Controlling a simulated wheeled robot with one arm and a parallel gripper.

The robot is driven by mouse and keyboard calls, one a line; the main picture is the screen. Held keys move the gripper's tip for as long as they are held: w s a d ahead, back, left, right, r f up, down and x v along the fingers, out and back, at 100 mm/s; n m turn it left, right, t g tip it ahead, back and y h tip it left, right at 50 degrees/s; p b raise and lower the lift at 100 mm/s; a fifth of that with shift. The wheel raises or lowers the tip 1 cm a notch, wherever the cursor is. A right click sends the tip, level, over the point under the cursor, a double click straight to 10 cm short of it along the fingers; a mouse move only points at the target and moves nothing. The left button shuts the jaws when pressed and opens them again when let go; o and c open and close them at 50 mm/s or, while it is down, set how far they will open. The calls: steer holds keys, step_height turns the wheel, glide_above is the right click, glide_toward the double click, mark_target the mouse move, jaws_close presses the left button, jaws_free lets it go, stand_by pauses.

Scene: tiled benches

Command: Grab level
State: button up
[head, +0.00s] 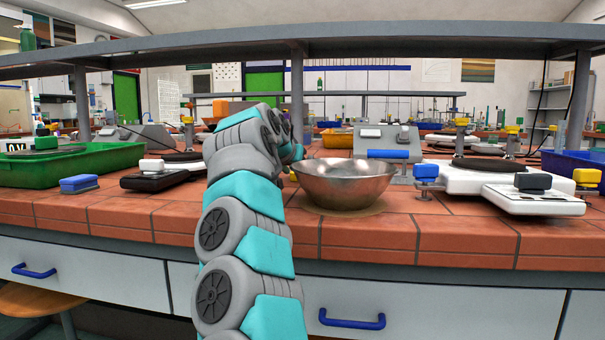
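I cannot pick out a level with certainty. A short blue bar (388,154) lies across the front of a grey sloped device, behind and right of the bowl; it may be a handle or a separate thing. My arm rises in the middle of the head view and bends over the bench. My gripper (294,153) is at its far end, just left of the metal bowl (344,186). My own arm links mostly hide its fingers, so I cannot see whether they are open or hold anything.
A green tray (75,168) and a blue-grey block (79,184) are at left, with a black scale (155,181) nearer my arm. White scales (533,200) stand at right. A grey shelf (400,36) crosses above the tiled bench. The bench's front strip is mostly clear.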

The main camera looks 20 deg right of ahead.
steer(key=c, duration=1.4)
steer(key=shift+o, duration=0.2)
steer(key=shift+r, duration=0.1)
